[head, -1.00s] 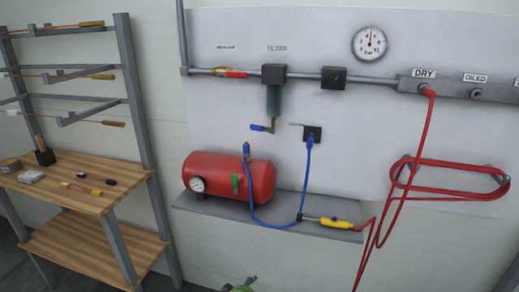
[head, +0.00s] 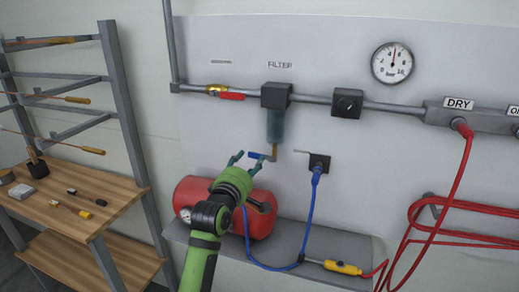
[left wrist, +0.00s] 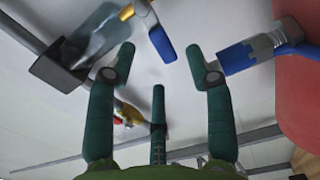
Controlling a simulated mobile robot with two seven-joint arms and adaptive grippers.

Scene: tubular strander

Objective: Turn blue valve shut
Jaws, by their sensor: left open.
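The blue valve handle (head: 262,156) sits on the brass drain pipe under the filter (head: 276,125), pointing left. It also shows in the left wrist view (left wrist: 163,45), near the top centre. My left gripper (head: 246,161) is open with its fingers spread, in front of the red tank and just by the handle. In the left wrist view the handle appears between the two outer fingertips (left wrist: 160,56), with no clear contact. The fingers are empty. My right gripper is out of view.
The red tank (head: 190,192) lies on a grey shelf (head: 345,247) below. A blue hose (head: 310,215) runs from a wall socket close to the right. A blue fitting (left wrist: 235,58) is beside the right finger. A wooden rack bench (head: 120,190) stands left.

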